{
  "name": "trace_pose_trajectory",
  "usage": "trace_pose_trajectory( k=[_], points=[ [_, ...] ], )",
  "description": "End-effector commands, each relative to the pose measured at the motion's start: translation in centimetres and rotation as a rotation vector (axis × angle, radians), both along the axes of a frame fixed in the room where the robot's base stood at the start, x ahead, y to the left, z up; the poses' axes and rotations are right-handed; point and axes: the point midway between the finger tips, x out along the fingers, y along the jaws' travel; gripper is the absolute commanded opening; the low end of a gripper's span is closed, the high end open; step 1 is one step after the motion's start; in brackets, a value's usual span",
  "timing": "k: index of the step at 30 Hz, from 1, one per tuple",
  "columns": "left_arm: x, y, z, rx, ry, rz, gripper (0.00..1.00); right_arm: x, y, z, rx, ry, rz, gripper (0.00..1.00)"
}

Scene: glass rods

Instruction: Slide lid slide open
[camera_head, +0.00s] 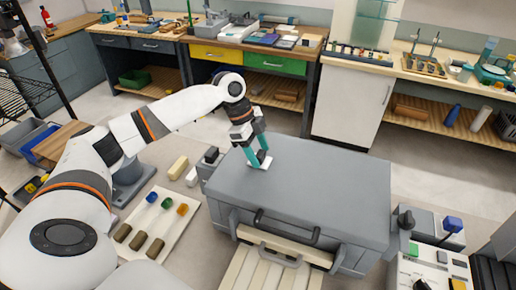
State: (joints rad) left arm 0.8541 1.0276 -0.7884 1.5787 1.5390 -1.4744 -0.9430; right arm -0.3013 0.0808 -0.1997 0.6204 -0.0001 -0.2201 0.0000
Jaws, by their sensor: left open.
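A large grey box with a flat grey lid (315,185) stands in the middle of the head view. A dark bar handle (287,226) runs along its front side. My left gripper (258,162) points down with teal fingers at the lid's far left part. Its fingers are open around or just over a small dark piece on a white plate (262,163) on the lid. I cannot tell whether they touch it. My right gripper is not in view.
A slatted cream tray (262,272) sits at the front of the box. A white board (152,226) with coloured knobs lies left. A control panel (430,265) stands right. Workbenches (255,45) line the back, with open floor between.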

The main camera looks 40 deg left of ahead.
Motion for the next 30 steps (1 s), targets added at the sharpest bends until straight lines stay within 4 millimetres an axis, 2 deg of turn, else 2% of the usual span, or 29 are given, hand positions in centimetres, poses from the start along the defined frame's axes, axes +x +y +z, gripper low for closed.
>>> trace_pose_trajectory(
  k=[3,4,14,18,25,30],
  points=[
    [0.0,0.0,0.0,0.0,0.0,0.0,0.58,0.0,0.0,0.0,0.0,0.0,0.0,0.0],
    [0.0,0.0,0.0,0.0,0.0,0.0,0.55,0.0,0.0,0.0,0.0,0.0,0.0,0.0],
    [0.0,0.0,0.0,0.0,0.0,0.0,0.01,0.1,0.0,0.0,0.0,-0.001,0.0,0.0],
    [0.1,-0.4,0.2,-0.001,0.0,-0.001,0.0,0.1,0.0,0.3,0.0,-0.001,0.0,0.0],
    [1.0,-4.1,0.3,-0.003,0.002,-0.002,0.0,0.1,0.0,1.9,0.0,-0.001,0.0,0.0],
    [1.2,-4.7,0.1,-0.001,0.0,0.001,0.0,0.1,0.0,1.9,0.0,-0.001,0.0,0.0]
  ],
)
